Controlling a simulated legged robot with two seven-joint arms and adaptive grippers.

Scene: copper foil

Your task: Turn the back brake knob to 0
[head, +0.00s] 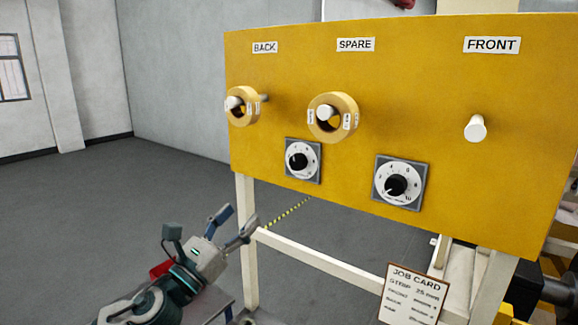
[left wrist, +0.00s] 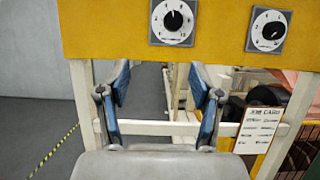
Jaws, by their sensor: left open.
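The yellow panel (head: 370,60) carries two dial knobs with black centres on white numbered faces. The left knob (head: 298,161) is below and between the BACK and SPARE labels. The right knob (head: 397,185) is below and between SPARE and FRONT. In the left wrist view the left knob (left wrist: 173,20) is at the top middle and the right knob (left wrist: 269,30) at the top right. I cannot read their settings surely. My left gripper (head: 236,221) is open and empty, below the left knob and apart from it. My right gripper is not in view.
Tan rolls hang on the BACK peg (head: 242,106) and SPARE peg (head: 332,118); the FRONT peg (head: 475,128) is bare. A job card (head: 412,295) is on the frame below. White legs and a crossbar (head: 315,260) support the panel. Grey floor is clear at left.

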